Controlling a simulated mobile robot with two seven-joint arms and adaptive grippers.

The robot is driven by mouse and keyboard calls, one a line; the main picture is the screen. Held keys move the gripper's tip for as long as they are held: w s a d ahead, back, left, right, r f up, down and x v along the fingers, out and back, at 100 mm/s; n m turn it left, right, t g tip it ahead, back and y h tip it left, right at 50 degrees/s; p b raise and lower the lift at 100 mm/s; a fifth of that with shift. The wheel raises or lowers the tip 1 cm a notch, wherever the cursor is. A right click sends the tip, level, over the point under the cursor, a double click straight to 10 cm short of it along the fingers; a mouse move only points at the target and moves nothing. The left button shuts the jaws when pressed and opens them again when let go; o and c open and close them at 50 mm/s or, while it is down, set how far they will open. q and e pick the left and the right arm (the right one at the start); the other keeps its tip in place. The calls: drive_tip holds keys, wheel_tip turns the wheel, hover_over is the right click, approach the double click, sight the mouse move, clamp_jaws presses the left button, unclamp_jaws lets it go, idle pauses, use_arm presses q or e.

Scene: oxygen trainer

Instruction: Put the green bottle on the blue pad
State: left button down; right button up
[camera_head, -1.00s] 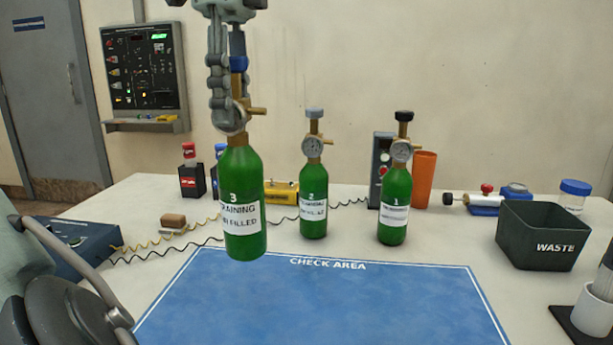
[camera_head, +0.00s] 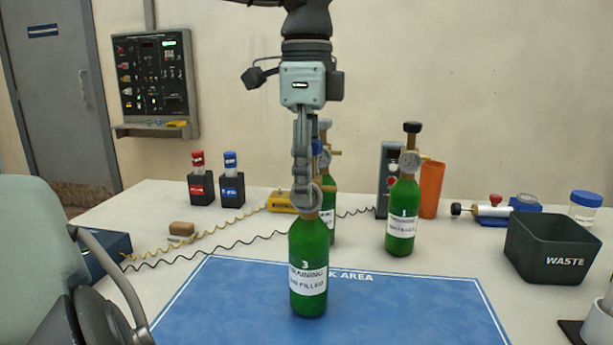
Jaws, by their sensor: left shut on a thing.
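A third green bottle, numbered 1 (camera_head: 403,215), stands behind the pad to the right. My right gripper is out of view.
A black waste bin (camera_head: 545,250) stands right of the pad. An orange cup (camera_head: 431,190) and a grey box (camera_head: 386,180) stand behind bottle 1. A red-capped holder (camera_head: 201,185) and a blue-capped holder (camera_head: 231,185) stand back left. The pad's right part is clear.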

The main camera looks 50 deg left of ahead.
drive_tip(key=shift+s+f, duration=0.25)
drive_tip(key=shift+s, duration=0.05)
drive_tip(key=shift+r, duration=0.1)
use_arm(q)
drive_tip(key=c, duration=1.4)
unclamp_jaws()
drive_tip(key=shift+f, duration=0.1)
drive_tip(key=o, duration=0.4)
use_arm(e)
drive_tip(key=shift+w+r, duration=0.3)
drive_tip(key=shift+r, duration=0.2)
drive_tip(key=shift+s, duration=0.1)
